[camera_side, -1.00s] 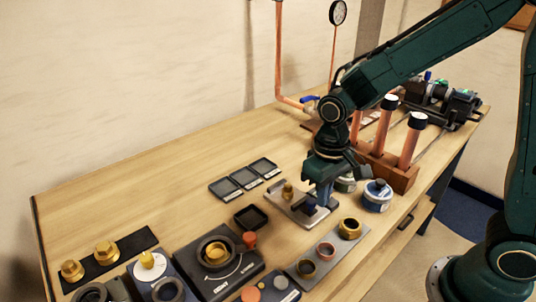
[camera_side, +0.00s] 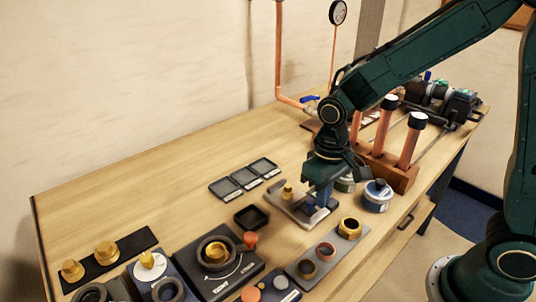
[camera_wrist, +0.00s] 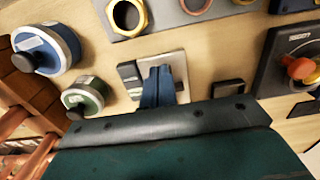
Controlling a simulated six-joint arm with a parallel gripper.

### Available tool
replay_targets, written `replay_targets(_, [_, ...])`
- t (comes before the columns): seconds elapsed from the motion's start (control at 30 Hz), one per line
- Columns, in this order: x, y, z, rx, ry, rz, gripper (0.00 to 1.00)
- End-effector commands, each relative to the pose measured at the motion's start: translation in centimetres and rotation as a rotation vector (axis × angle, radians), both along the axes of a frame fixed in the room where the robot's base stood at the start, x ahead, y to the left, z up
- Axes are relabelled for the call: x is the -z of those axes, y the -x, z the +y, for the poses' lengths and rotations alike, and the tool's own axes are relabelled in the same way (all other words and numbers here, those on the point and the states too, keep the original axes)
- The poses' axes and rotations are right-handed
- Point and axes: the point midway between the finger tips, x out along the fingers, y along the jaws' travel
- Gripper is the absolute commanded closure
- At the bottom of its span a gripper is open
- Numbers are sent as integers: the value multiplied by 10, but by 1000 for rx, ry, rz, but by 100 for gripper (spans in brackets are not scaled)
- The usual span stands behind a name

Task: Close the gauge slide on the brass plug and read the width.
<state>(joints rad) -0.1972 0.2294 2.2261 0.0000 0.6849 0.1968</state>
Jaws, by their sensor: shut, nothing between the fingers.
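The gauge (camera_side: 275,201) is a small pale metal plate with a slide, lying on the bench below my gripper. The brass plug (camera_side: 287,192) stands upright at its left end. My gripper (camera_side: 321,205) is shut and empty, its blue fingers pointing down at the right part of the gauge, beside the plug. Whether the fingers touch the slide cannot be told. In the wrist view the gauge plate (camera_wrist: 181,62) shows behind the shut fingers (camera_wrist: 158,92). The plug is hidden there, and no width reading is legible.
Three dark trays (camera_side: 244,178) and a square black tray (camera_side: 251,217) lie left of the gauge. A grey plate with several rings (camera_side: 326,251) is in front. Round tins (camera_side: 378,196) and a wooden block with copper pipes (camera_side: 400,177) stand close on the right.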

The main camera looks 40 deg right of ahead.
Motion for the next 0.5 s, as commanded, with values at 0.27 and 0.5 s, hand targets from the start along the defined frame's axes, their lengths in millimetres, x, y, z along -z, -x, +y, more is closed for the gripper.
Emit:
replay_targets(0.27, [8, 0, 0, 0, 0, 2, 100])
replay_targets(0.5, [15, 1, 0, 0, 1, 3, 100])
